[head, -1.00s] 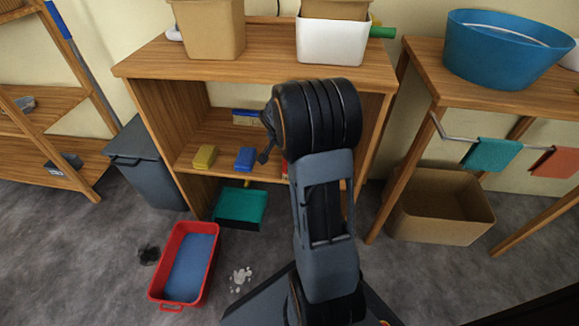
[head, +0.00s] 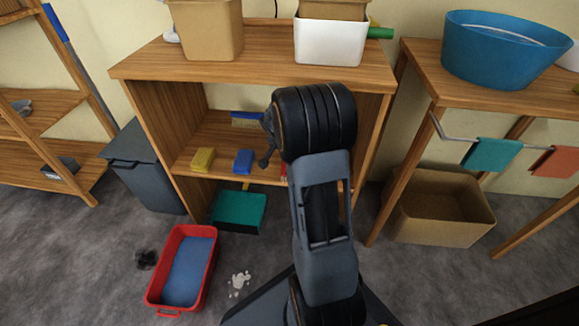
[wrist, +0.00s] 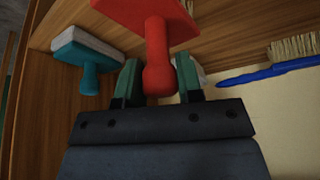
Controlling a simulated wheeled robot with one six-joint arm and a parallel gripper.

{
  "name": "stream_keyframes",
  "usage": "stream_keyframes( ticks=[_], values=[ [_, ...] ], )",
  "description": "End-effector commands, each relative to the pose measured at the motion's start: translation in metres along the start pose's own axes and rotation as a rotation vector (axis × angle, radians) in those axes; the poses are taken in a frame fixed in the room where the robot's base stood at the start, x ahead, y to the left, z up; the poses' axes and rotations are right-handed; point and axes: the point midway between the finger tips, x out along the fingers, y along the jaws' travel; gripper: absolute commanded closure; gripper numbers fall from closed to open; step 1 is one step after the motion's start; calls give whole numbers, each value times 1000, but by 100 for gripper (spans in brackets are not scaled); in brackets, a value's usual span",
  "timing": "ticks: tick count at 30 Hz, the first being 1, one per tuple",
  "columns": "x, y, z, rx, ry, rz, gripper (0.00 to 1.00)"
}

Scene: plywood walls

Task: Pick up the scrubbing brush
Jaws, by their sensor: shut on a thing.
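In the wrist view a red brush-like tool (wrist: 158,50) with a flat head and a stubby handle is between the two green fingertips of my gripper (wrist: 160,82). My gripper is shut on its handle. The underside of its head is mostly hidden, with a little tan, possibly bristle, at the edge. In the head view only a red sliver (head: 284,172) shows beside my arm at the middle shelf, and my arm hides the gripper.
A teal tool with a pale block (wrist: 88,55) is close at left in the wrist view. A blue bristled brush (wrist: 285,65) is at right. Yellow (head: 203,159) and blue (head: 243,161) sponges lie on the middle shelf. The shelf unit's top (head: 265,62) is above them.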

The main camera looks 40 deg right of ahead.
Motion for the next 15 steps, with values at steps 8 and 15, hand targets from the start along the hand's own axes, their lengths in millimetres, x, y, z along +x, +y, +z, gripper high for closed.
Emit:
stream_keyframes(
  ticks=[8,15],
  values=[
    [0,0,0,0,0,-1,100],
    [-2,0,-1,0,1,-1,100]
  ],
)
